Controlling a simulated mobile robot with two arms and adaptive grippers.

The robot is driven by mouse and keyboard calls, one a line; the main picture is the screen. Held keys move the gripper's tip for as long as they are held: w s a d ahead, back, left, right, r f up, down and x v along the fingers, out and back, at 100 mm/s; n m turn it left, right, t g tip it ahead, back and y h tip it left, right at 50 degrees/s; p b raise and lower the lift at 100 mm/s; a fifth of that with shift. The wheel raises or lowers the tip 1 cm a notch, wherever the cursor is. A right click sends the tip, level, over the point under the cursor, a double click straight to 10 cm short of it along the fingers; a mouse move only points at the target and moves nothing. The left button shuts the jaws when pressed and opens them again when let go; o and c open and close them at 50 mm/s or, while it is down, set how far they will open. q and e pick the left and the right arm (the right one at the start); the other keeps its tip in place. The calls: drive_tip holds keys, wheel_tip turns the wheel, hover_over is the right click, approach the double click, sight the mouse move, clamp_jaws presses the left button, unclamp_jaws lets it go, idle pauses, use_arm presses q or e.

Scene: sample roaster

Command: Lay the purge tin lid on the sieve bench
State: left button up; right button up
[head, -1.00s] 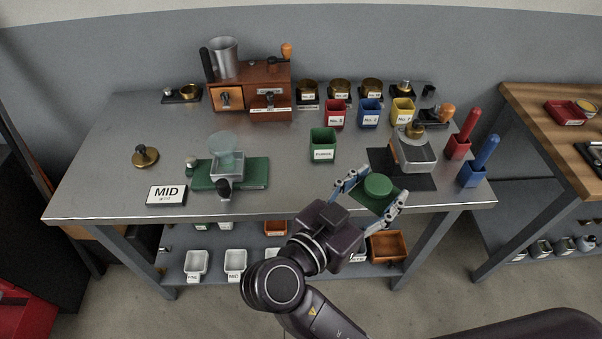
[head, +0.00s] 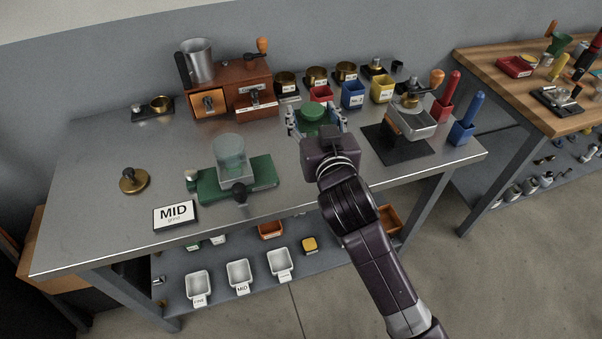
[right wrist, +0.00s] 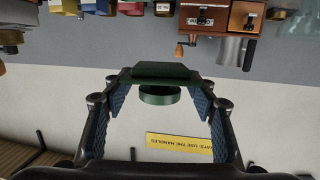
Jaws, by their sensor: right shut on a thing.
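The purge tin lid (head: 313,112) is green, with a flat square plate and a round knob. My right gripper (head: 316,117) is shut on it, one finger at each side, over the back middle of the steel bench (head: 105,160). In the right wrist view, the lid (right wrist: 160,72) sits between the blue finger pads, its knob toward the camera. I cannot tell its exact height above the bench. The green purge tin is hidden or nearly hidden behind the lid and gripper. My left gripper is not in view.
A green-based device with a clear cup (head: 232,165) and a MID sign (head: 175,215) stand left of my arm. Red, blue and yellow tins (head: 382,90) line the back.

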drive_tip(key=shift+w+a+r+n+y, duration=0.2)
drive_tip(key=shift+a+r+n+y, duration=0.1)
drive_tip(key=shift+a+r+y, duration=0.25)
drive_tip(key=shift+w+a+r+n+y, duration=0.15)
drive_tip(key=shift+a+r+n+y, duration=0.2)
drive_tip(key=shift+a+r, duration=0.25)
drive_tip(key=shift+a+r+g, duration=0.1)
drive_tip(key=shift+r+g, duration=0.15)
drive_tip(key=shift+g, duration=0.05)
drive_tip(key=shift+w+a+f, duration=0.1)
drive_tip(key=shift+f, duration=0.15)
drive_tip(key=b, duration=0.2)
hover_over(300, 172)
wheel_tip(300, 172, down, 15)
drive_tip(key=shift+w+r, duration=0.1)
drive_tip(key=shift+r, duration=0.05)
drive_tip(key=shift+f, duration=2.3)
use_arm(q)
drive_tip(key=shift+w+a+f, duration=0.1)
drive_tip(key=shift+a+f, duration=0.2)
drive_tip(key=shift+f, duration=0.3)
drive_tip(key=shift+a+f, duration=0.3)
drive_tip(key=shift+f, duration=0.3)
use_arm(e)
drive_tip(key=o, duration=0.9)
drive_tip(key=shift+c, duration=0.2)
